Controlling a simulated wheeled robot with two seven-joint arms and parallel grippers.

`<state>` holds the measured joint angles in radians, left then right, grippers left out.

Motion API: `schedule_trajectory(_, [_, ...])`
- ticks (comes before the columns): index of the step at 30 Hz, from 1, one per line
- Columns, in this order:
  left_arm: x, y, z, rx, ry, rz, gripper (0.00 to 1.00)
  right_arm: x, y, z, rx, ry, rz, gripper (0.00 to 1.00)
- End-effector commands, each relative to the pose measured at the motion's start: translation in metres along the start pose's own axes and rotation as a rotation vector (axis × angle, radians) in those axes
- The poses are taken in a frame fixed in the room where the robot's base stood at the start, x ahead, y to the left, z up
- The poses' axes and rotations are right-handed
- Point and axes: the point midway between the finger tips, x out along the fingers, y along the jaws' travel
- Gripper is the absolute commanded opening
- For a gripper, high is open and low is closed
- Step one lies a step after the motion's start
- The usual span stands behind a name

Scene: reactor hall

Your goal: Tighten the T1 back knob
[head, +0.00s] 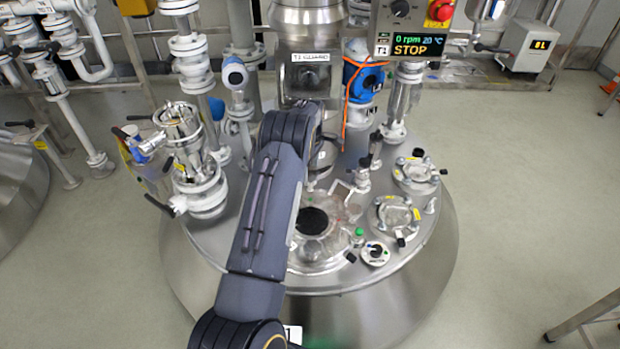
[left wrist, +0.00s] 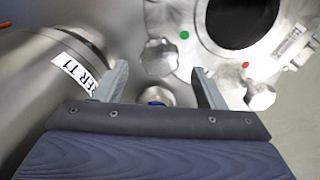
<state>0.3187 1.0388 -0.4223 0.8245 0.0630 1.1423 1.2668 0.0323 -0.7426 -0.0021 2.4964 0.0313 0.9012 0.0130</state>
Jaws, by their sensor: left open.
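The T1 vessel top (head: 385,270) is a round steel lid with a manway and dark round sight glass (head: 312,221); the glass also shows in the left wrist view (left wrist: 240,22). In that view a silver lobed knob (left wrist: 160,57) stands beside the manway rim, near a green dot. It lies ahead of and between the fingertips of my left gripper (left wrist: 160,78), which is open and empty. A second silver knob (left wrist: 261,96) is right of the right finger, by a red dot. I cannot tell which knob is the back one. My left arm hides part of the manway in the head view.
A steel cylinder labelled "ER T1" (left wrist: 50,90) is close to the left finger. Pipe fittings (head: 195,150) stand left on the lid, and a blue valve (head: 365,78) stands behind. The T1 display (head: 412,45) reads 0 rpm, STOP.

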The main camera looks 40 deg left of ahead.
Motion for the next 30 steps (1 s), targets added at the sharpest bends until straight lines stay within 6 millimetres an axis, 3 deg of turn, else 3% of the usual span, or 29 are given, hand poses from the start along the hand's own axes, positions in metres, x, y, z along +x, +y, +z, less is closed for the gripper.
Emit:
schedule_trajectory(9, [-0.001,0.0,0.0,-0.49,0.001,0.001,0.64,-0.008,-0.004,-0.004,0.0,0.0,0.0,0.36])
schedule_trajectory(10, [0.021,-0.001,0.0,-0.481,0.001,-0.004,0.64,0.005,0.002,0.002,0.0,0.001,0.0,0.36])
schedule_trajectory(11, [0.03,-0.001,0.0,-0.479,0.001,-0.003,0.64,0.01,0.005,0.005,0.0,0.001,0.0,0.36])
schedule_trajectory(16, [0.053,0.0,0.0,-0.475,0.0,0.0,0.64,0.022,0.01,0.011,0.0,0.0,0.0,0.36])
schedule_trajectory(29, [0.06,0.0,0.0,-0.473,0.0,0.001,0.64,0.024,0.011,0.012,0.0,0.0,0.0,0.36])
schedule_trajectory(30, [0.06,0.0,0.0,-0.473,0.0,0.001,0.58,0.024,0.011,0.012,0.0,0.0,0.0,0.36])
